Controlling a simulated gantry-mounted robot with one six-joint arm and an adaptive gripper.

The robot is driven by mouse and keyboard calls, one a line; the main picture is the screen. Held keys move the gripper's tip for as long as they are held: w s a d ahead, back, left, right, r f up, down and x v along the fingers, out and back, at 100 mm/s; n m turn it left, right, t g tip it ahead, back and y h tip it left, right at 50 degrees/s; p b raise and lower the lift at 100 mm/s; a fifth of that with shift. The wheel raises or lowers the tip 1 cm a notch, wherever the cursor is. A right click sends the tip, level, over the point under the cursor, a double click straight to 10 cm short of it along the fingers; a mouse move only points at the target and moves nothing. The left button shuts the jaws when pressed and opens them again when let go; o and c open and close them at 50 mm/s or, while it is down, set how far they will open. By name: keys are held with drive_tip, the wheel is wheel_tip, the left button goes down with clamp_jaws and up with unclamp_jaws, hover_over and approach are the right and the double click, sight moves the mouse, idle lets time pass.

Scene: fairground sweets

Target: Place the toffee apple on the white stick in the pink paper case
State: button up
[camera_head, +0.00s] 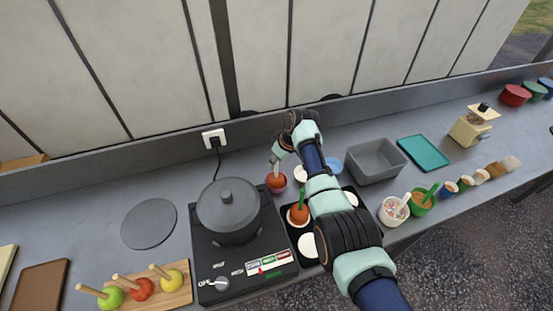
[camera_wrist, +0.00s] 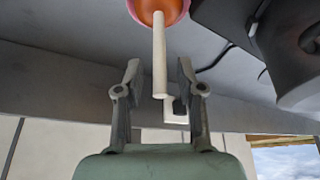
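The toffee apple on the white stick (camera_head: 276,180) is orange-red, behind the black tray near the wall side. In the wrist view the apple (camera_wrist: 160,9) is at the top edge, with its white stick (camera_wrist: 160,55) pointing toward my gripper. The pink paper case (camera_wrist: 186,16) shows as a pink rim around the apple, and the apple appears to sit in it. My gripper (camera_wrist: 160,78) is open, its two fingers apart on either side of the stick's end, with gaps on both sides. In the head view my gripper (camera_head: 276,158) is just above the apple.
A black tray (camera_head: 290,228) holds a green-stick apple (camera_head: 298,214) and white rounds. A dark pot (camera_head: 228,210) stands on a hob to its left. Three apples lie on a wooden board (camera_head: 178,297). A grey bin (camera_head: 375,162) and sprinkle cups (camera_head: 393,210) are right.

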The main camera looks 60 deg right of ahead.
drive_tip(key=p+v, duration=0.2)
drive_tip(key=v, duration=1)
drive_tip(key=shift+p, duration=0.4)
drive_tip(key=shift+r, duration=0.1)
